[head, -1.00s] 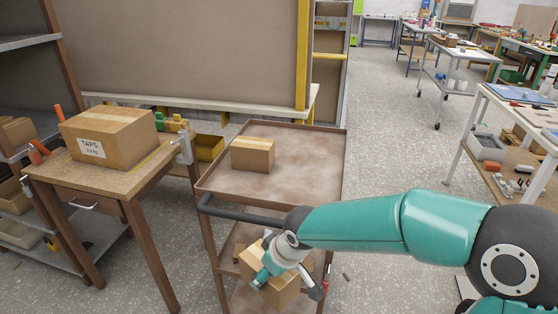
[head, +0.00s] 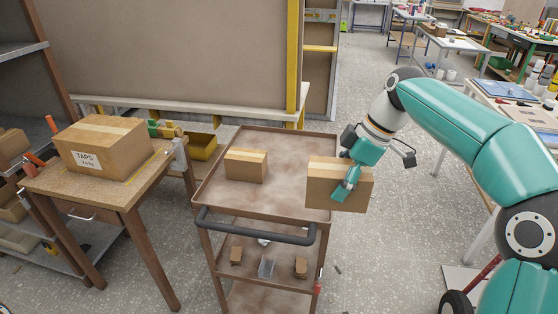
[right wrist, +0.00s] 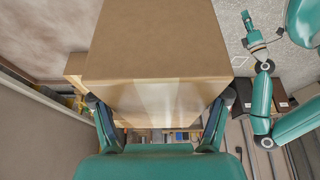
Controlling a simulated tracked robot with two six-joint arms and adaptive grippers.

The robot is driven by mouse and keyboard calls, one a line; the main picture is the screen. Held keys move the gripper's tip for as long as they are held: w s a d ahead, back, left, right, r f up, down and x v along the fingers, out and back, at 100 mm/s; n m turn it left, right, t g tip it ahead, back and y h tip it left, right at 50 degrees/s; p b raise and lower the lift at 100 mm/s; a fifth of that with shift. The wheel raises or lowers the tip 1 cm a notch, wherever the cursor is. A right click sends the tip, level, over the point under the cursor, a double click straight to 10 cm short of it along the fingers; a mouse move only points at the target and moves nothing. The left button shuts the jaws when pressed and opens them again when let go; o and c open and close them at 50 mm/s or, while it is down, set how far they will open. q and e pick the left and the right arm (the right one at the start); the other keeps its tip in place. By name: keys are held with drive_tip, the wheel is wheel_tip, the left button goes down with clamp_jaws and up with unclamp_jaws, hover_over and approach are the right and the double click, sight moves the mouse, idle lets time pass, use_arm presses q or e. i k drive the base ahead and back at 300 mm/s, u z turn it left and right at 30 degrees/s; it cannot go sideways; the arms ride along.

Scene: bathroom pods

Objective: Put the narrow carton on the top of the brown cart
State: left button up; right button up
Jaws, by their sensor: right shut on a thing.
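The brown cart (head: 217,188) stands in the middle of the head view, with a raised rim round its top. My right gripper (head: 349,180) is shut on the narrow carton (head: 322,188), a plain brown box with a paler tape band. The carton is held up at the right edge of the cart top and overlaps its rim in the picture; its height above the top is hard to tell. In the right wrist view the carton (right wrist: 155,40) sits between both fingers. A teal arm there, apparently my left, ends in a small gripper (right wrist: 254,36) whose jaws are unclear.
A smaller taped carton (head: 246,165) sits at the left of the cart top. The middle of the top is clear. A handle bar (head: 255,229) runs along the near side. Small items lie on the lower shelf. A wooden table (head: 150,180) with a labelled carton (head: 105,146) stands left.

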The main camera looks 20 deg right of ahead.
sight(298, 183)
drive_tip(key=i, duration=0.9)
drive_tip(key=u, duration=0.05)
